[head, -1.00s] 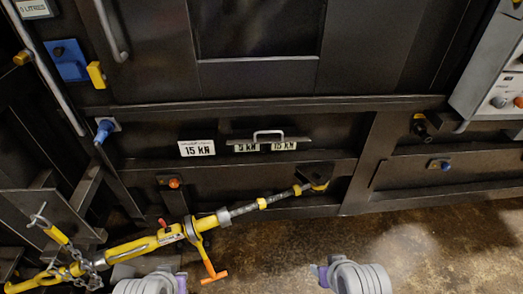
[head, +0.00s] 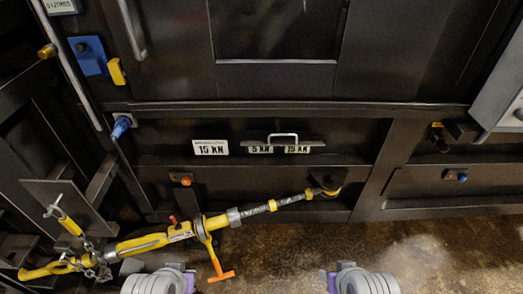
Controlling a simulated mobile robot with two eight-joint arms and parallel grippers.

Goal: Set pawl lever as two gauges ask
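A yellow ratchet tensioner (head: 150,243) runs slanting from the lower left up to a dark bracket on the machine front. A small red lever (head: 173,221), possibly the pawl lever, stands up near its middle. A handle with an orange grip (head: 221,276) hangs down from its ratchet part. A white plate (head: 210,147) reads 15 kN. To its right, two small plates read 5 kN (head: 260,149) and 15 kN (head: 297,149), below a metal handle. No dial gauge is seen. Only grey, ribbed parts of my arms show at the bottom edge; neither gripper's fingers are visible.
A chain (head: 92,265) and a yellow T-handled clamp (head: 68,222) are at the tensioner's left end. A blue connector (head: 122,125) and an orange-red knob (head: 186,181) are on the machine. Bare brown floor (head: 285,245) lies right of the orange grip.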

